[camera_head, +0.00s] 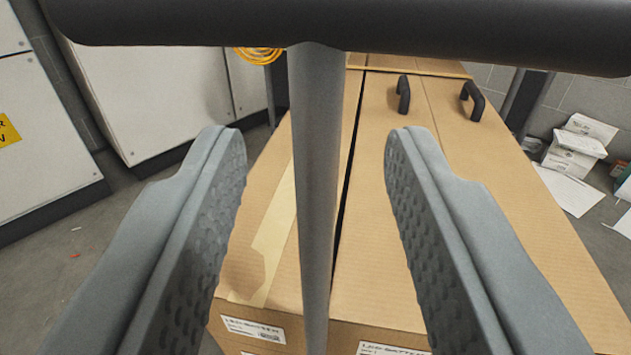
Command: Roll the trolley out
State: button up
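The trolley shows by its thick dark push bar (400,22), which crosses the top of the view, and a grey upright post (314,170) that runs down from it. Cardboard boxes (390,220) with tape and labels lie behind the post, and black handles stick up at their far end. My gripper (318,145) is open, with one finger on each side of the post. Gaps show between the post and both fingers, so it holds nothing. The trolley's deck and wheels are hidden.
White cabinets (150,80) with dark bases stand at the left, with bare floor (75,245) in front of them. At the right, paper and white boxes (574,152) lie on the floor by a block wall. A yellow coil (258,55) hangs at the back.

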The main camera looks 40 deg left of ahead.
jog(key=v, duration=1.2)
jog(key=shift+w, duration=0.1)
